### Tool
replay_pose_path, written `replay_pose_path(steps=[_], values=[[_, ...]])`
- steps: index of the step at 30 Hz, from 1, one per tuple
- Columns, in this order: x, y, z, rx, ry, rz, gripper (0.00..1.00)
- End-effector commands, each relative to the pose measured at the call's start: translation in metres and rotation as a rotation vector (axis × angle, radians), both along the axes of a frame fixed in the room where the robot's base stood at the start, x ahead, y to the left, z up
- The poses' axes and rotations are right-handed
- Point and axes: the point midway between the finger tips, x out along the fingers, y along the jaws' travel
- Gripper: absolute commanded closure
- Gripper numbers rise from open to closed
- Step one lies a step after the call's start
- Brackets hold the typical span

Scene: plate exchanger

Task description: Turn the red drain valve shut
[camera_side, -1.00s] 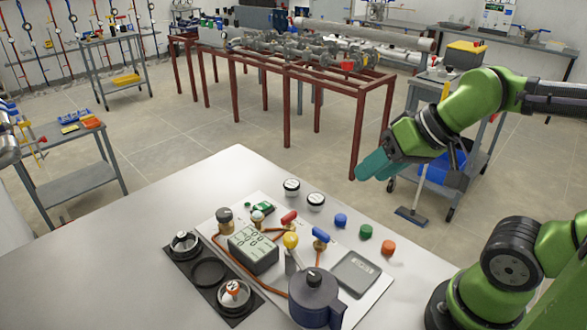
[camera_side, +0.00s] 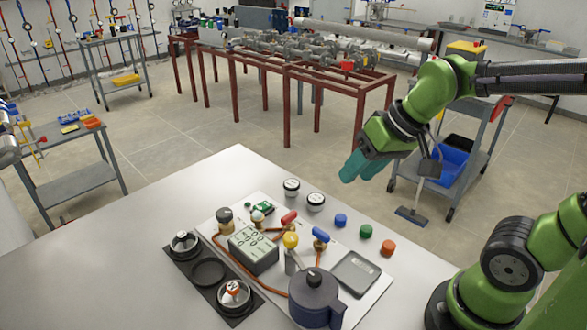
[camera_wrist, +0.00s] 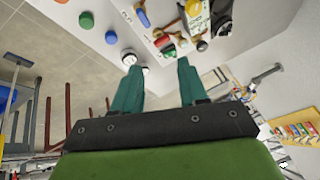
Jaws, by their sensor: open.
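The red valve handle (camera_side: 289,217) sits on the white board (camera_side: 339,288) on the table, at the board's far side. In the wrist view the red handle (camera_wrist: 163,41) shows beyond the fingertips, near the top. My gripper (camera_side: 352,171) is in the air beyond the table's far right edge in the side view, up and to the right of the red handle and apart from it. Its teal fingers point down and left. In the wrist view my gripper (camera_wrist: 158,66) is open, with nothing between its fingers.
A blue handle (camera_side: 320,234) and a yellow knob (camera_side: 291,240) are near the red handle. Blue, green and orange buttons (camera_side: 388,247) line the right. A dark blue pot (camera_side: 316,298) stands in front. The table's left part is bare.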

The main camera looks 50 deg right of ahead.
Motion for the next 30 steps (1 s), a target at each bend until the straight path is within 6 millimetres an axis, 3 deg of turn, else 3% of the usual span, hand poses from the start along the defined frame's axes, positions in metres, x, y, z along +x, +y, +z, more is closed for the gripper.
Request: replay_pose_path(steps=[8,15,21,30], values=[[0.085,0.011,-0.016,-0.274,0.192,0.579,0.57],[0.149,0.019,-0.036,-0.442,0.26,1.279,0.57],[0.167,0.018,-0.022,-0.534,0.218,1.671,0.57],[0.163,0.017,-0.03,-0.548,0.2,1.829,0.57]])
